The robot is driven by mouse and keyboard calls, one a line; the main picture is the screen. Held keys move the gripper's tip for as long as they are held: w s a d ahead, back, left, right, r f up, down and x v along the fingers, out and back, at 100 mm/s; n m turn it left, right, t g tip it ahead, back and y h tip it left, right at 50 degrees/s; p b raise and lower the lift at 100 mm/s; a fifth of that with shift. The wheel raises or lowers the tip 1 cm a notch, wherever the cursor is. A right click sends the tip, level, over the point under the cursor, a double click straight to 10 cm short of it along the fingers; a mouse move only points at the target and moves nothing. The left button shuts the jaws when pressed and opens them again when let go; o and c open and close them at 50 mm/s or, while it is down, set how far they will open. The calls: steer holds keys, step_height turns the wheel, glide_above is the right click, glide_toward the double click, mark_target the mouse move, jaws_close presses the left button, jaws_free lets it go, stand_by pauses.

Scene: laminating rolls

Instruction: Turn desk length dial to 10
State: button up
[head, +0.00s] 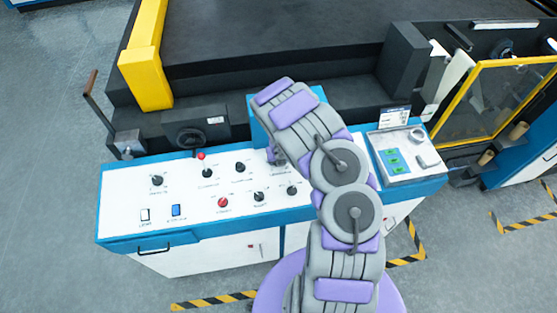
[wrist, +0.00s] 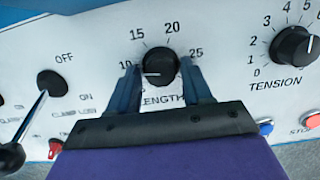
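The desk length dial (wrist: 160,67) is a round black knob on the white panel, labelled LENGTH, with numbers from 10 to 25 around it. Its white pointer line points left, close to the 10 mark. My gripper (wrist: 160,72) has one dark blue finger on each side of the knob, the tips close to its edges. I cannot tell whether the fingers press on the knob or stand just clear of it. In the head view my gripper (head: 276,155) is over the back part of the panel, partly hidden by my arm. I cannot make out the length dial there.
A tension dial (wrist: 296,47) is right of the length dial. A black switch (wrist: 52,83) marked OFF and a lever (wrist: 12,155) are on the left. The control desk (head: 130,205) carries several more knobs. A grey box with green displays (head: 398,155) stands at its right.

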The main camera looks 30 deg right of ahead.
steer(key=shift+o, duration=0.7)
steer(key=shift+w+f, duration=0.1)
steer(key=shift+w, duration=0.05)
steer(key=shift+d, duration=0.1)
steer(key=shift+v, duration=0.85)
steer(key=p+v, duration=0.1)
steer(key=v, duration=1.4)
steer(key=shift+r+p, duration=0.3)
steer(key=shift+p, duration=0.1)
